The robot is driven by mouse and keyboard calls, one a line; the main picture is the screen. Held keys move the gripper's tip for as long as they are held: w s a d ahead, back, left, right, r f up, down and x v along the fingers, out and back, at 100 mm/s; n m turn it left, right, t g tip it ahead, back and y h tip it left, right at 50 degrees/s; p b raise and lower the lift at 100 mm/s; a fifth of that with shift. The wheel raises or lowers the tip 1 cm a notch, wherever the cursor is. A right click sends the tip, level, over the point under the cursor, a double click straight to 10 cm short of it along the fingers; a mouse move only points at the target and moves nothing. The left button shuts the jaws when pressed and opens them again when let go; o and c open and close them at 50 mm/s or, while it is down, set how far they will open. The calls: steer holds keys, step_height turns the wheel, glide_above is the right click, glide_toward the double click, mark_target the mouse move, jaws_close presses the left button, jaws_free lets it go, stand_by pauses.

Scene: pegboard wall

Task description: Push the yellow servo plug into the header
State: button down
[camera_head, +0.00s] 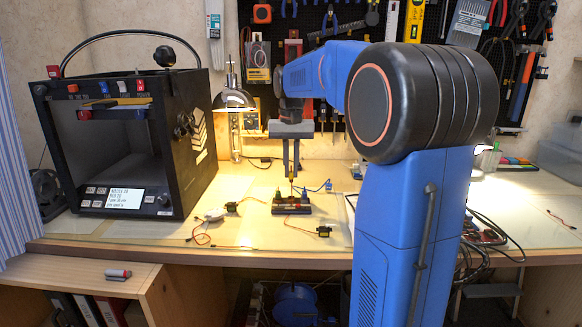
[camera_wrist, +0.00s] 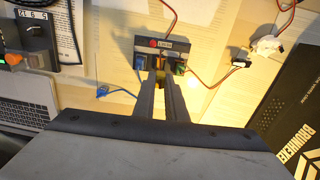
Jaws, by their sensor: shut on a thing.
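My gripper (camera_head: 291,174) points straight down over a small dark header board (camera_head: 291,209) on the workbench. It is shut on the yellow servo plug (camera_head: 291,179), whose small yellow body shows at the fingertips. In the wrist view the two fingers (camera_wrist: 161,82) come together just at the near edge of the header board (camera_wrist: 149,46). The plug is mostly hidden between them there. A blue plug (camera_wrist: 140,62) and a green plug (camera_wrist: 180,67) stand on the board either side of the fingertips. I cannot tell whether the yellow plug touches the header.
A black 3D printer (camera_head: 190,150) stands at the left. A desk lamp (camera_head: 233,97) stands behind. Loose wires cross the bench.

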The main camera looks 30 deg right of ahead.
mark_target(291, 178)
steer(key=shift+f, duration=2.5)
steer(key=shift+f, duration=0.9)
steer(key=c, duration=1.7)
jaws_free()
steer(key=shift+r, duration=2.5)
